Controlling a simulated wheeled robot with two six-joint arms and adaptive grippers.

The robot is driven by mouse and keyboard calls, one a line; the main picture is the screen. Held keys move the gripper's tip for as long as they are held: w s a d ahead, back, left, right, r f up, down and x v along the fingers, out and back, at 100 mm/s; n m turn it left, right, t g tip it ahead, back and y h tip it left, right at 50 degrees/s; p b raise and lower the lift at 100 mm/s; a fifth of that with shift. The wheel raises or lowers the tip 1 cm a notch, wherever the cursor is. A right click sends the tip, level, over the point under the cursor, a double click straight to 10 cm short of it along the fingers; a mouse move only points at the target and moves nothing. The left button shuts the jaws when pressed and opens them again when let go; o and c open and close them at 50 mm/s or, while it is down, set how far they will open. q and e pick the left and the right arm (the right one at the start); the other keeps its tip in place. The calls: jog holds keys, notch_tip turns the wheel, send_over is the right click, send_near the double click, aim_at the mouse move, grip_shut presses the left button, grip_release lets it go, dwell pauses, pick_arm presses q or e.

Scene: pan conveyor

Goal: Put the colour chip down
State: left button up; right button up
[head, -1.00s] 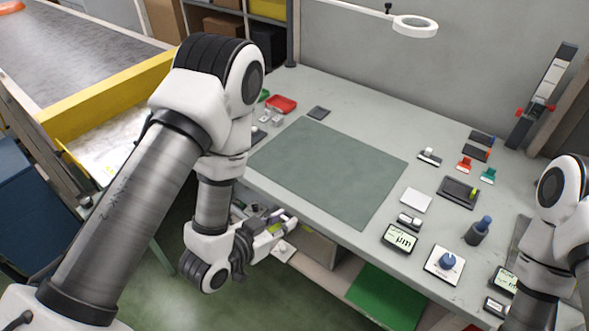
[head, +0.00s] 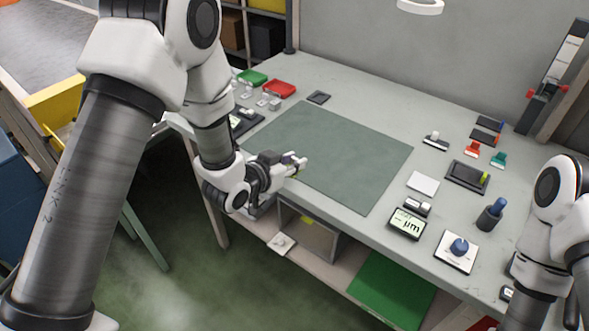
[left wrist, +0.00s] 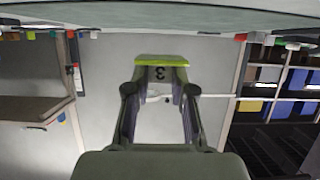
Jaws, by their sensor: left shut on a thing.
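My left gripper (head: 294,163) is over the front-left edge of the green-grey mat (head: 335,150) on the workbench. It is shut on the colour chip, of which only a small yellow-green bit shows in the head view. In the left wrist view the chip (left wrist: 162,60) is a yellow-green strip between the fingertips (left wrist: 160,80), with a dark "3" just below it. The chip's full shape is hidden by the fingers. My right arm is at the right edge of the head view; its gripper is out of frame.
The mat is bare. A white square (head: 423,183), a gauge with a "µm" display (head: 406,223), a blue-knobbed dial plate (head: 457,250) and a dark pad (head: 467,177) lie right of it. Red (head: 279,89) and green (head: 252,77) trays stand at the back left.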

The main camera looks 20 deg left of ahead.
aim_at(295, 179)
pick_arm(q)
jog(key=shift+w+f, duration=0.1)
jog(key=shift+w, duration=0.7)
notch_tip(295, 179, down, 3)
jog(key=shift+f, duration=0.2)
jog(key=shift+w+f, duration=0.15)
jog(key=shift+f, duration=0.4)
jog(key=o, duration=0.8)
jog(key=shift+r, duration=0.1)
